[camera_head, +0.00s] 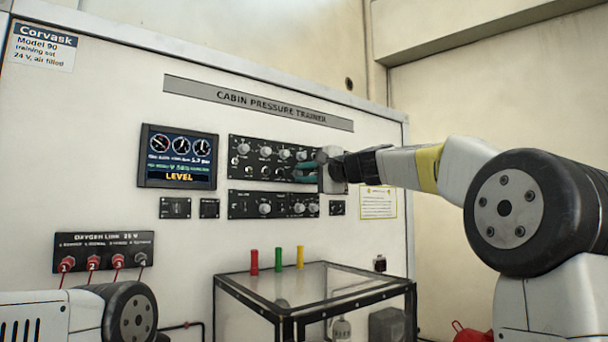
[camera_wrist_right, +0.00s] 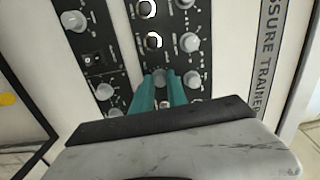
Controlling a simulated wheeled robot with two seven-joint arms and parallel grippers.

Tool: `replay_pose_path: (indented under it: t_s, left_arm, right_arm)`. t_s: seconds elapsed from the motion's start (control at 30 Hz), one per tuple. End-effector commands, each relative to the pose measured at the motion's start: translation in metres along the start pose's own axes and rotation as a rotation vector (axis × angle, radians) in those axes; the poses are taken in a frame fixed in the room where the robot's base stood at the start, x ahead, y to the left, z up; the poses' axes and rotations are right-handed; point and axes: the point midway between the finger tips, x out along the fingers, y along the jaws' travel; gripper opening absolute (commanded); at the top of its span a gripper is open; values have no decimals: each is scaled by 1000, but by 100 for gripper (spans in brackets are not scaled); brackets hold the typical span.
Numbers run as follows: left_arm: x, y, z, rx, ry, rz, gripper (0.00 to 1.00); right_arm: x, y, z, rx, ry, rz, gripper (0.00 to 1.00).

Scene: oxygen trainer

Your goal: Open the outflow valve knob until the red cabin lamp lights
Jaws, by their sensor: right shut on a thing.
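My right gripper (camera_head: 306,172) reaches in from the right to the right end of the upper black control panel (camera_head: 240,150). Its teal fingers, seen in the right wrist view (camera_wrist_right: 163,88), are closed around a small grey knob (camera_wrist_right: 160,75) and partly hide it. The knob labels are too small to read, so I cannot tell by label that it is the outflow valve knob. I cannot pick out a lit red cabin lamp. The display screen (camera_head: 178,157) shows three dials and the word LEVEL in yellow. My left gripper is out of view.
A lower black panel (camera_head: 282,197) with knobs sits under the upper one. A clear box with a black frame (camera_head: 245,273) stands below, with red (camera_head: 254,261), green (camera_head: 278,258) and yellow (camera_head: 300,257) upright cylinders near its back edge. An oxygen link panel (camera_head: 100,241) is at left.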

Motion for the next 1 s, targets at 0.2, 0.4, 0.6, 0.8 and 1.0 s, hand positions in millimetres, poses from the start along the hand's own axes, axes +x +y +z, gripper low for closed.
replay_pose_path:
  t_s: [0.2,0.4,0.6,0.8,1.0]
  left_arm:
    - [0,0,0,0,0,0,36]
    - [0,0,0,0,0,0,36]
    - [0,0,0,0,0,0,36]
    - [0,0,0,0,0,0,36]
    - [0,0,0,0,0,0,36]
  right_arm:
    - [0,1,0,195,7,-6,0]
    - [0,1,0,343,10,-13,0]
    - [0,1,0,443,14,-16,0]
    - [0,2,0,498,17,-19,0]
    - [0,2,0,514,17,-19,0]
